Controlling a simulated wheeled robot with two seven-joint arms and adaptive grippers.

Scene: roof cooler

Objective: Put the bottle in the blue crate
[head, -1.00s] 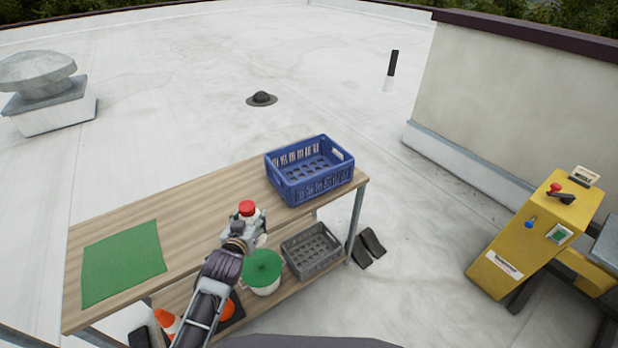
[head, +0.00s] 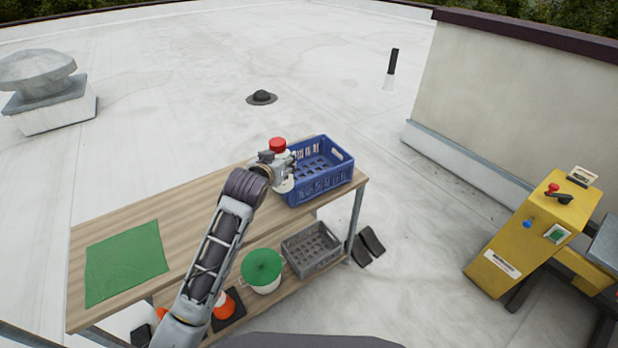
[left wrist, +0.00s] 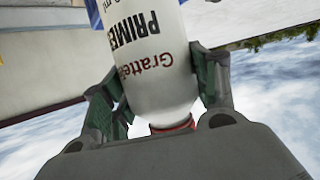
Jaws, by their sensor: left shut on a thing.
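The bottle is white with a red cap (head: 278,145) and is held in my left gripper (head: 283,166). In the left wrist view the bottle (left wrist: 150,60) fills the space between both fingers, with dark and red lettering on its side. My left gripper is shut on it, at the left end of the blue crate (head: 318,185). The bottle appears in front of the crate's left rim in the head view; I cannot tell whether it is over the opening. The crate stands open on the right end of the table. My right gripper is not in view.
The wooden table (head: 195,225) has a green cloth (head: 126,262) at its left. On the shelf below are a grey crate (head: 311,248), a white bucket with a green lid (head: 262,270) and an orange cone (head: 224,304). A yellow machine (head: 520,240) stands at right.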

